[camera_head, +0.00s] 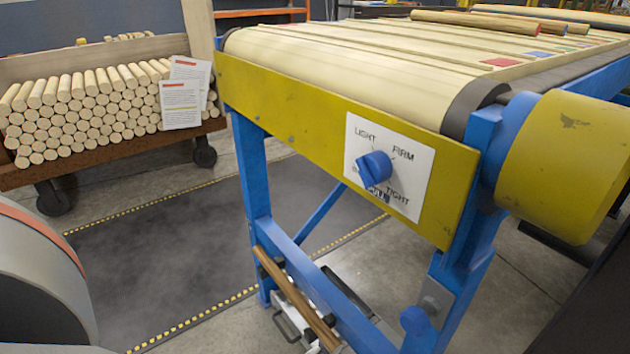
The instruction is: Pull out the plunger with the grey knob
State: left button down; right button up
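A blue round knob (414,320) on a short grey fitting (436,297) sticks out from the blue leg of the conveyor frame, low at the right. It looks like a plunger, but its knob end looks blue. I cannot make out a separate grey knob. A blue dial (375,168) sits on a white plate marked LIGHT, FIRM and TIGHT on the yellow side panel (290,105). Neither of my grippers is in view.
A yellow drum-shaped cover (565,165) juts out at the right. A wooden rod (290,290) leans along the lower frame. A cart (95,160) of stacked dowels stands at the left. A dark mat (180,260) with yellow-black edges covers open floor.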

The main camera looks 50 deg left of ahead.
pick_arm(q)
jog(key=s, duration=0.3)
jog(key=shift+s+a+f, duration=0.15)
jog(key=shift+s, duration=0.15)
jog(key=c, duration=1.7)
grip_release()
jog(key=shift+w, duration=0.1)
